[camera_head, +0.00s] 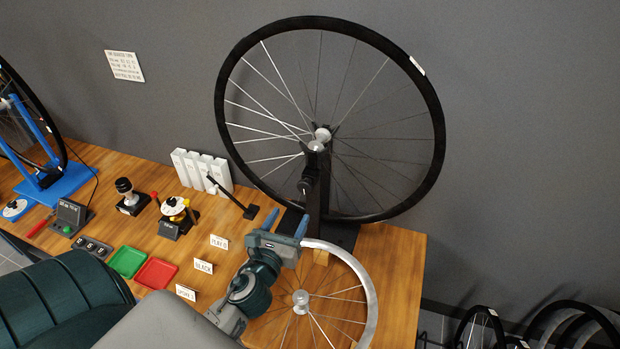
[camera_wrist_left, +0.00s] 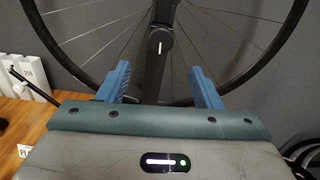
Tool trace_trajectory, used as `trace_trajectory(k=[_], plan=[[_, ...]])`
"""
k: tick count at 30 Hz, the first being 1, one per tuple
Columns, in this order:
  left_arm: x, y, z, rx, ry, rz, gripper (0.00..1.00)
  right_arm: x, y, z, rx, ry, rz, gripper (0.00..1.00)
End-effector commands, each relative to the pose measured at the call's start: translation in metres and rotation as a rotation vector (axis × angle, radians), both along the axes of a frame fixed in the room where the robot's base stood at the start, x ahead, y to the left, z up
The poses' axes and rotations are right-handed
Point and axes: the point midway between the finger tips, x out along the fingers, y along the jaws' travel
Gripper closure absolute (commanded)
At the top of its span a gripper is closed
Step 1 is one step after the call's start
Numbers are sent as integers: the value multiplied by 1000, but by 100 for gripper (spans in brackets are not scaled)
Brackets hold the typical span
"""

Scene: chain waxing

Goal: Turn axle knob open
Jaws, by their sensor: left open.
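The black axle knob (camera_head: 308,187) is on the dark wheel stand (camera_head: 325,200), below the hub (camera_head: 320,138) of the large black-rimmed wheel (camera_head: 438,120). In the left wrist view the knob (camera_wrist_left: 160,42) is a dark disc with an upright white mark, on the post between and beyond my fingers. My left gripper (camera_head: 286,223) is open and empty, its two blue fingers pointing toward the stand, below and apart from the knob. It also shows in the left wrist view (camera_wrist_left: 161,82). My right gripper is in neither view.
A bare silver rim (camera_head: 372,300) with spokes lies under my left arm. White boxes (camera_head: 203,168) and a black lever (camera_head: 235,198) stand left of the stand. Green (camera_head: 127,262) and red (camera_head: 156,273) trays lie farther left. A grey wall (camera_head: 520,120) is behind.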

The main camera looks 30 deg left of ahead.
Motion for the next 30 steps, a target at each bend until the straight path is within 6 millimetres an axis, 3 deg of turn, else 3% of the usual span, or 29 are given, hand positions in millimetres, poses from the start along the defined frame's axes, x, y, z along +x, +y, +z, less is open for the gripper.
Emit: trace_trajectory(k=[5, 18, 30], plan=[[18, 4, 3, 8, -1, -1, 41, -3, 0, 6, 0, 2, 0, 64], [91, 22, 1, 4, 0, 0, 41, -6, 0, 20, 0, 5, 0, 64], [104, 25, -1, 3, 2, 1, 41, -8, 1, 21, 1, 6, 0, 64]])
